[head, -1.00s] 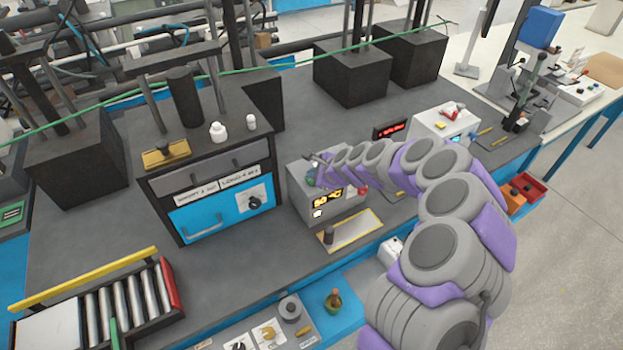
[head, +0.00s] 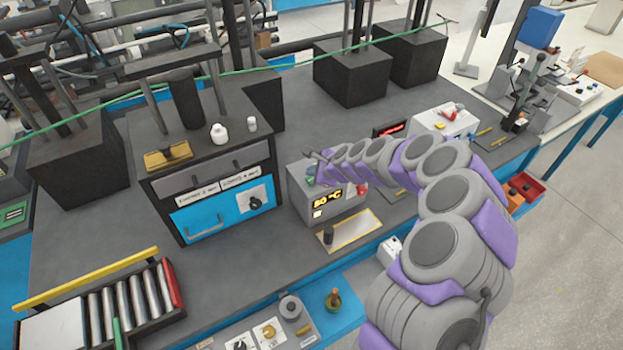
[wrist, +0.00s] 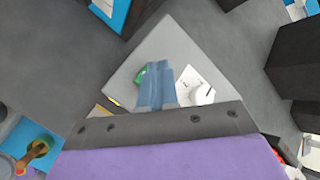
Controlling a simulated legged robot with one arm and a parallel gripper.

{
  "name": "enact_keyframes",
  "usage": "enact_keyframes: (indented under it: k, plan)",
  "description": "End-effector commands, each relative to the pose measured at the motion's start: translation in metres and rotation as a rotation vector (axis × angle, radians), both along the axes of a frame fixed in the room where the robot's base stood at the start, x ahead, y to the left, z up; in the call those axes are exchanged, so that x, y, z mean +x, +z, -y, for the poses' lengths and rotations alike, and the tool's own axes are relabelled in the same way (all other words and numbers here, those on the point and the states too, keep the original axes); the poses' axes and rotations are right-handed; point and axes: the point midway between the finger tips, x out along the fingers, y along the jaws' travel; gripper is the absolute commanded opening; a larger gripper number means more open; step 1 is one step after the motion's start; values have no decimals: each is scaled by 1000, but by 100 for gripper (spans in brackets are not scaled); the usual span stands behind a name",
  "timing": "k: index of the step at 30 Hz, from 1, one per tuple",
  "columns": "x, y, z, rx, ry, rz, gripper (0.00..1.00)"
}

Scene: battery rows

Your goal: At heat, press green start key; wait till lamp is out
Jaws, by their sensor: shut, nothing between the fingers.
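The grey control box (head: 306,204) stands in the middle of the bench, with a lit yellow readout (head: 327,198) that seems to read 80 °C. A small pale lit square (head: 317,213) shows below the readout; I cannot tell whether it is the lamp. The green key (wrist: 139,76) sits on the box's top in the wrist view. My gripper (wrist: 157,68) is shut and empty, over the box top just right of the green key, and partly covers it. It also shows in the head view (head: 314,157) at the box's top. I cannot tell whether it touches the key.
A blue-fronted oven-like unit (head: 196,221) with a dial stands left of the box. A yellow-edged tray (head: 358,228) lies in front of the box. A roller rack (head: 125,305) is at lower left. A red readout (head: 393,131) and a white device (head: 440,123) stand behind my arm.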

Motion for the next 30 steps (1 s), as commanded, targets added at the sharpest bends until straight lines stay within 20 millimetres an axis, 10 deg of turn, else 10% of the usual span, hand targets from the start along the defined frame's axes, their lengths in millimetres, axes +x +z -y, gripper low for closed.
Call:
enact_keyframes:
  k: [30]
  plan:
    - [0, 50, 0, 0, 0, 0, 0]
